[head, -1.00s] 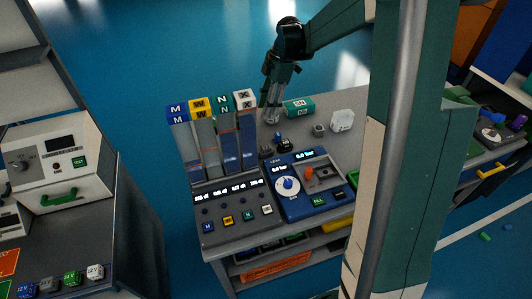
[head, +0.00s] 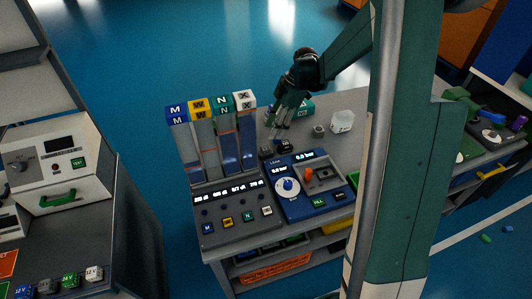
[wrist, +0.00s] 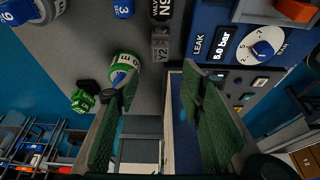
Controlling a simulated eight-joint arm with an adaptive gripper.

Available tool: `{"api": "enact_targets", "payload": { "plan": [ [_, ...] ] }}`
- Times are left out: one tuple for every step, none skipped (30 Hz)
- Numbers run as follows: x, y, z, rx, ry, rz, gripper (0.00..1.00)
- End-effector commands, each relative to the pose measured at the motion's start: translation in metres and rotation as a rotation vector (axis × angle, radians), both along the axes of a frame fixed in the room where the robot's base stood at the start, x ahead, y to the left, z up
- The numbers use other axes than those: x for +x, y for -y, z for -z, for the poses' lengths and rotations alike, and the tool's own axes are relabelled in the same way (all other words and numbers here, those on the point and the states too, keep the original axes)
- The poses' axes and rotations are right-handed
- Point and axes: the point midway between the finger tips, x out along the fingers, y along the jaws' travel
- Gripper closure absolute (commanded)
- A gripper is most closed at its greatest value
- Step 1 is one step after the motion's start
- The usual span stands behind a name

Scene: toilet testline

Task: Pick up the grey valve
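My gripper (head: 279,131) hangs fingers down over the grey bench, behind the blue leak panel. In the wrist view its two green-padded fingers (wrist: 160,84) stand apart with nothing between them. Two small blocks lie just beyond the fingertips: a grey one marked Y2 (wrist: 160,47) and a darker one (wrist: 163,10). In the head view two small dark blocks, one (head: 266,152) left of the other (head: 285,146), sit close below the gripper. A small grey piece (head: 319,131) stands further right. I cannot tell for sure which piece is the grey valve.
The blue leak panel (head: 323,203) with a white dial is in front of the gripper. Tall tubes with lettered caps (head: 222,102) stand to its left.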

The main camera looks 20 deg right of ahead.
Motion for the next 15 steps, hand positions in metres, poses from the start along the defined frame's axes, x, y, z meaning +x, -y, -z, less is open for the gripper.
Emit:
{"api": "enact_targets", "payload": {
  "plan": [
    [0.000, 0.000, 0.012, 0.000, 0.000, 0.000, 0.61],
    [0.000, 0.000, 0.017, 0.000, 0.000, 0.000, 0.61],
    [0.000, 0.000, 0.024, 0.000, 0.000, 0.000, 0.61],
    [0.000, 0.000, 0.028, 0.000, 0.000, 0.000, 0.61],
    [0.000, 0.000, 0.032, 0.000, 0.000, 0.000, 0.61],
    [0.000, 0.000, 0.036, 0.000, 0.000, 0.000, 0.61],
    [0.000, 0.000, 0.039, 0.000, 0.000, 0.000, 0.61],
    [0.000, 0.000, 0.041, 0.000, 0.000, 0.000, 0.61],
    [0.000, 0.000, 0.043, 0.000, 0.000, 0.000, 0.61],
    [0.000, 0.000, 0.044, 0.000, 0.000, 0.000, 0.61],
    [0.000, 0.000, 0.044, 0.000, 0.000, 0.000, 0.61],
    [0.000, 0.000, 0.044, 0.000, 0.000, 0.000, 0.61],
    [0.000, 0.000, 0.044, 0.000, 0.000, 0.000, 0.61],
    [0.000, 0.000, 0.044, 0.000, 0.000, 0.000, 0.61],
    [0.000, 0.000, 0.044, 0.000, 0.000, 0.000, 0.61]
  ]
}}
